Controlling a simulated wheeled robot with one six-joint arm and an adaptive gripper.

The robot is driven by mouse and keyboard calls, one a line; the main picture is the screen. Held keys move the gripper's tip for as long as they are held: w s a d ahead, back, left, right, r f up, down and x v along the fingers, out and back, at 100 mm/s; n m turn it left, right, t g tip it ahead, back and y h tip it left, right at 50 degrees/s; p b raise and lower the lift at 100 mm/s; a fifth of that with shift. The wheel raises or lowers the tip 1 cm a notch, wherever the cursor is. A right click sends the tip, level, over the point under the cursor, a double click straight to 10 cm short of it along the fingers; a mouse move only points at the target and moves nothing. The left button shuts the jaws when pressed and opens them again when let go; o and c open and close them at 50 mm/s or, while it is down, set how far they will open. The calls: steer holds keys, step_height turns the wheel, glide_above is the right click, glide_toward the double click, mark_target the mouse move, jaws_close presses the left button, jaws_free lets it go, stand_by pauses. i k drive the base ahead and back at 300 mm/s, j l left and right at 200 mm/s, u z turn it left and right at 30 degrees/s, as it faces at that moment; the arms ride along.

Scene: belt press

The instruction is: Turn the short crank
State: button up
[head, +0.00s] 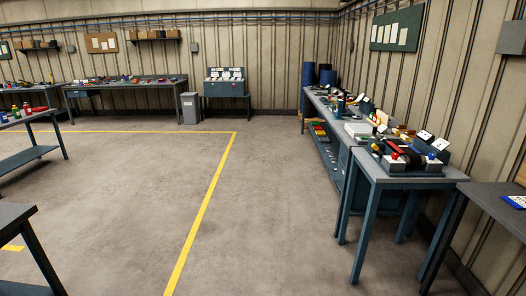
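My gripper is not in view.
A long bench (322,101) with many items runs along the right wall behind the near table. Another table (490,205) stands at the right edge. Tables line the left and back. The floor (140,190) in the middle is clear, with yellow lines (205,205).

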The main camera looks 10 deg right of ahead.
mark_target(375, 129)
steer(key=i, duration=1.2)
steer(key=i+j+z, duration=0.1)
steer(key=i, duration=1.1)
steer(key=i+j, duration=0.15)
steer(key=i, duration=1.05)
steer(key=i+z, duration=0.4)
steer(key=i+j+z, duration=0.4)
steer(key=i, duration=0.15)
steer(key=i+j+z, duration=0.25)
steer(key=i+z, duration=0.15)
steer(key=i+j+z, duration=0.15)
steer(key=z, duration=0.25)
steer(key=i+j+z, duration=0.25)
steer(key=z, duration=0.15)
steer(key=i+j+z, duration=0.15)
steer(key=z, duration=0.25)
steer(key=i+j+z, duration=0.15)
steer(key=j+z, duration=0.15)
steer(key=j, duration=0.25)
steer(key=k+j+u, duration=0.65)
